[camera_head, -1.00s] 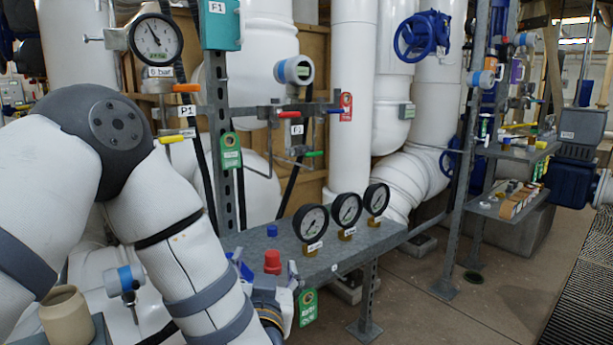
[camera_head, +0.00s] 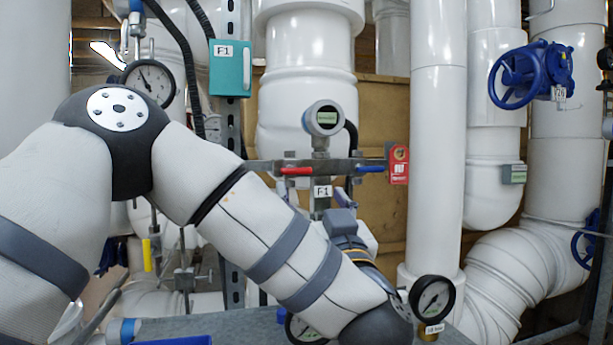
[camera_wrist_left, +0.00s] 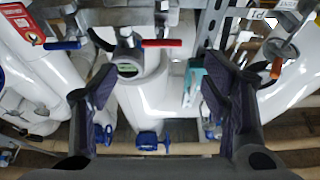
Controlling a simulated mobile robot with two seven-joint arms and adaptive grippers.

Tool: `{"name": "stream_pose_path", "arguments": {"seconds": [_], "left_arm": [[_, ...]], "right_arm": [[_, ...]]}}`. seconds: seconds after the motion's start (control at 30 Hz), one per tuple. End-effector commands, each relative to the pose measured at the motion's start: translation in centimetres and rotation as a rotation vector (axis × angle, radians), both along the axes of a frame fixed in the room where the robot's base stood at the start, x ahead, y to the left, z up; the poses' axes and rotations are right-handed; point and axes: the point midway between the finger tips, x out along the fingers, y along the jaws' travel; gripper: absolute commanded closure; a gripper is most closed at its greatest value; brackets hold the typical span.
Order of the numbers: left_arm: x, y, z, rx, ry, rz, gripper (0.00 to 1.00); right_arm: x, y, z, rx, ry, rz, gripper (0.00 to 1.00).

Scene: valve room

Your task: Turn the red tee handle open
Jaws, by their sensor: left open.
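The red handle (camera_head: 296,171) is a short lever on a grey horizontal pipe fitting at mid-height in the head view. It lies about level. A matching blue handle (camera_head: 371,168) is on the same fitting, to its right. In the left wrist view the red handle (camera_wrist_left: 162,43) shows near the top centre, beyond the fingertips, with the blue handle (camera_wrist_left: 62,44) to its left. My left gripper (camera_wrist_left: 155,88) is open with nothing between its fingers. In the head view its body (camera_head: 344,228) is just below the fitting; the fingertips are hard to make out. My right gripper is not in view.
A red tag (camera_head: 398,165) hangs right of the blue handle. A dial gauge (camera_head: 432,303) is close to my left wrist. A teal box (camera_head: 231,67) and thick white pipes (camera_head: 437,150) stand around.

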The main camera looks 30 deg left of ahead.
Motion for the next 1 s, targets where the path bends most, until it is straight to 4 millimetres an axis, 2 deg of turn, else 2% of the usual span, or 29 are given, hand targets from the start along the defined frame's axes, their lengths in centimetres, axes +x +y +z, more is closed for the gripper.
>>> {"name": "stream_pose_path", "arguments": {"seconds": [0.03, 0.13, 0.4, 0.57, 0.77, 0.87, 1.0], "left_arm": [[0.5, 1.1, -0.5, -0.010, 0.001, 0.009, 0.32], [1.8, 3.1, 2.0, -0.007, -0.008, 0.012, 0.32], [5.5, 6.8, 3.6, 0.001, -0.004, 0.006, 0.32], [6.2, 7.6, 4.0, 0.002, -0.002, 0.004, 0.32], [6.3, 7.6, 4.0, 0.002, -0.002, 0.003, 0.32], [6.3, 7.6, 4.0, 0.001, -0.001, 0.003, 0.50], [6.3, 7.5, 4.0, 0.001, -0.001, 0.003, 0.81]], "right_arm": [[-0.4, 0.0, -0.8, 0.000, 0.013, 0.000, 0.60], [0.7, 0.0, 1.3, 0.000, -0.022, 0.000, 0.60], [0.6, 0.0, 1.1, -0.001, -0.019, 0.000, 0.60], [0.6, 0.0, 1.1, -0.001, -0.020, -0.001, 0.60], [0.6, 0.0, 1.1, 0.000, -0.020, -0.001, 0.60], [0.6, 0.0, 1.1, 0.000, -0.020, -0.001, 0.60], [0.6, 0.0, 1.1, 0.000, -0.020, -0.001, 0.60]]}}
